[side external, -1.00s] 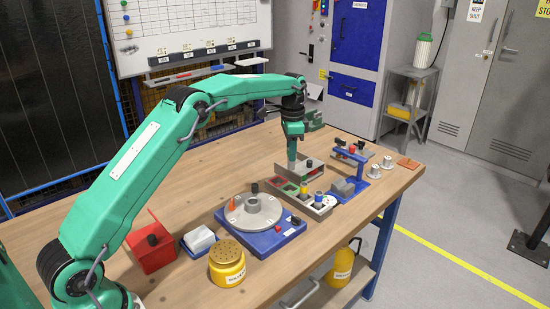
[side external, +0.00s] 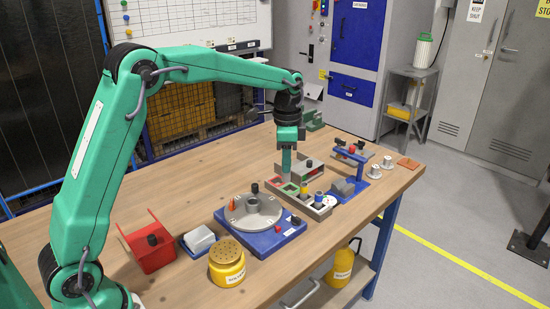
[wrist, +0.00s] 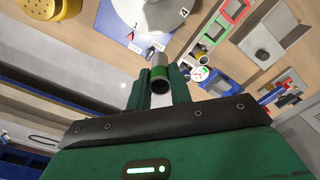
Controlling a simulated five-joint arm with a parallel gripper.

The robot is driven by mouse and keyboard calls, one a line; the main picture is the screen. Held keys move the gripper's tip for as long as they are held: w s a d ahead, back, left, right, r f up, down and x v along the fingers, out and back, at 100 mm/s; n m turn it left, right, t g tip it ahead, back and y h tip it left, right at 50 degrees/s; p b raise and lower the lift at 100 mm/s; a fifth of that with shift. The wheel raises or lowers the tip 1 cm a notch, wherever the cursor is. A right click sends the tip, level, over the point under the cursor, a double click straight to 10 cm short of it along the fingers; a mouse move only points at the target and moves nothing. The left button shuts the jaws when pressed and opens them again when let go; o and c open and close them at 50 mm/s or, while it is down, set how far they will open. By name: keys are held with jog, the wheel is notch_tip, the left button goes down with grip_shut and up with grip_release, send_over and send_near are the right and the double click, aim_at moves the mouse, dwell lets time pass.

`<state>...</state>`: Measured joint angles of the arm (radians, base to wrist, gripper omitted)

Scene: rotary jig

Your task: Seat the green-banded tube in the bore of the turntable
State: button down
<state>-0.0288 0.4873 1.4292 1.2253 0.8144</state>
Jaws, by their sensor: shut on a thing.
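In the wrist view my gripper (wrist: 160,84) is shut on the green-banded tube (wrist: 160,73), a grey hollow tube with a green band, its open end facing the camera. In the side view my gripper (side external: 287,165) points down above the parts tray, and the tube cannot be made out there. The turntable (side external: 268,220) is a grey disc on a blue base, to the left of and nearer the camera than my gripper. Its raised central collar (side external: 252,205) stands in the middle; the inside of the bore is hidden. Part of the turntable also shows in the wrist view (wrist: 122,12).
A parts tray (side external: 322,212) with coloured compartments stands right of the turntable. A blue stand (side external: 352,180) is beyond it. A red holder (side external: 148,250), a white block (side external: 199,238) and a yellow canister (side external: 227,265) are at the left.

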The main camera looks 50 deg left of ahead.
jog(key=s+d+m, duration=0.1)
jog(key=s+d, duration=0.3)
jog(key=s, duration=0.6)
jog(key=shift+r, duration=0.25)
jog(key=shift+a, duration=0.1)
jog(key=shift+w+a+f, duration=0.7)
jog(key=shift+a+f, duration=1.1)
jog(key=shift+f, duration=0.05)
jog(key=shift+w+a+f, duration=0.65)
jog(key=shift+a+f, duration=1.15)
jog(key=shift+f, duration=0.05)
jog(key=shift+w+a+f, duration=0.7)
jog(key=shift+a+f, duration=1.1)
jog(key=shift+f, duration=0.05)
jog(key=shift+f, duration=0.15)
jog(key=c, duration=1.3)
grip_release()
